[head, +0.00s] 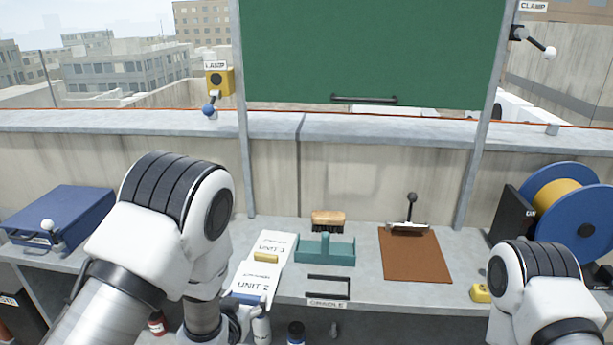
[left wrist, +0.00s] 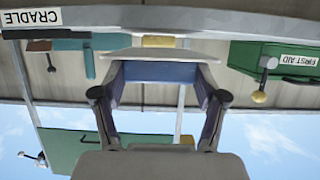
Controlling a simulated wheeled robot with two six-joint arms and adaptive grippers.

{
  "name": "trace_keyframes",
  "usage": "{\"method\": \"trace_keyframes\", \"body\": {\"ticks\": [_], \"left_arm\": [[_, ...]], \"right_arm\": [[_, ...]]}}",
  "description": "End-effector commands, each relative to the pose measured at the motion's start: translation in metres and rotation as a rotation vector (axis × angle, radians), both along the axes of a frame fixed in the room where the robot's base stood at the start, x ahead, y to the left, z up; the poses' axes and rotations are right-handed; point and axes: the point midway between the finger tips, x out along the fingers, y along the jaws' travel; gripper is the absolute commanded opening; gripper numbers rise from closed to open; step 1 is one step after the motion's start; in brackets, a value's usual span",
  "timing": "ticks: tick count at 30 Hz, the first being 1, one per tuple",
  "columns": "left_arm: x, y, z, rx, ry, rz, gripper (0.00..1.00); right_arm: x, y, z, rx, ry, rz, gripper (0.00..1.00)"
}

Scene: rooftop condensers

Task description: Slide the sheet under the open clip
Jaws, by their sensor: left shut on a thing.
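A white sheet marked UNIT 2 (head: 250,275) is at the bench's front edge, left of centre, with a blue strip (head: 245,298) on its near edge. My left gripper (left wrist: 160,74) is shut on that blue strip in the left wrist view; in the head view my arm hides most of it. Whether the sheet touches the bench is unclear. A brown clipboard (head: 415,262) lies to the right, with a metal clip (head: 408,228) at its far edge and a black lever (head: 411,205) standing upright. The clip's gap is too small to see. My right gripper is out of view.
Behind the held sheet lies another sheet, UNIT 3 (head: 275,242), with a yellow strip (head: 265,258). A teal tray (head: 325,257), a brush (head: 328,220) and a black cradle frame (head: 328,279) stand between sheet and clipboard. A yellow object (head: 480,293) sits right of the clipboard.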

Motion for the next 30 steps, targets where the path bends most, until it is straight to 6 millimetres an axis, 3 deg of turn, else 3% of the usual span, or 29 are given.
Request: {"method": "trace_keyframes", "body": {"ticks": [1,4,9,11,15,21,24,30], "left_arm": [[-0.017,0.002,-0.002,0.003,0.006,0.006,0.37],[-0.040,0.008,0.002,0.002,0.001,0.026,0.37],[-0.047,0.011,0.006,0.000,-0.002,0.040,0.37],[-0.038,0.008,0.002,-0.001,-0.003,0.029,0.37],[-0.002,0.001,0.002,-0.003,-0.008,0.004,0.37],[0.052,-0.001,0.016,-0.002,-0.006,-0.007,0.37],[0.062,0.003,0.022,-0.001,-0.003,0.001,0.37],[0.061,0.004,0.020,0.000,-0.001,0.005,0.37]], "right_arm": [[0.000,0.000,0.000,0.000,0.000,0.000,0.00],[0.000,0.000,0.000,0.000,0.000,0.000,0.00],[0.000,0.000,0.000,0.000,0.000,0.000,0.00],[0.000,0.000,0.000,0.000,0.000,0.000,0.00],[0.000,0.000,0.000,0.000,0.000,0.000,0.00],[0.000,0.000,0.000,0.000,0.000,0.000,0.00],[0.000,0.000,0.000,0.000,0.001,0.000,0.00],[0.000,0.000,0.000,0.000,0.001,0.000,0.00]]}}
